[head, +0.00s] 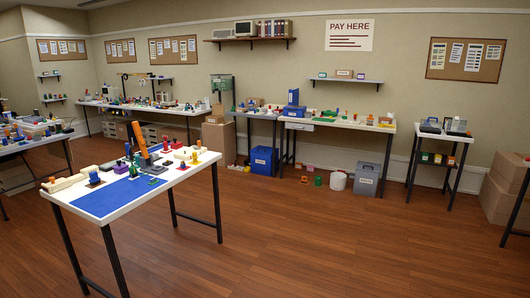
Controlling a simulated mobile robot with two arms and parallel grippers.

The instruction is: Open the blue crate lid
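A blue crate (264,161) with a pale label on its front stands on the floor under the long back table, right of the cardboard boxes. It is far off and small, and I cannot tell whether a lid lies on it. A smaller blue box (294,111) stands on the table above it, with a blue upright part (293,97) at its back. I cannot tell whether that part is a raised lid. Neither of my grippers is in view.
A near table (130,207) with a blue mat and small items stands at left front. A grey bin (367,180) and white bucket (338,181) stand on the floor along the back. Cardboard boxes (219,141) stand left of the blue crate. The wooden floor (300,240) in the middle is clear.

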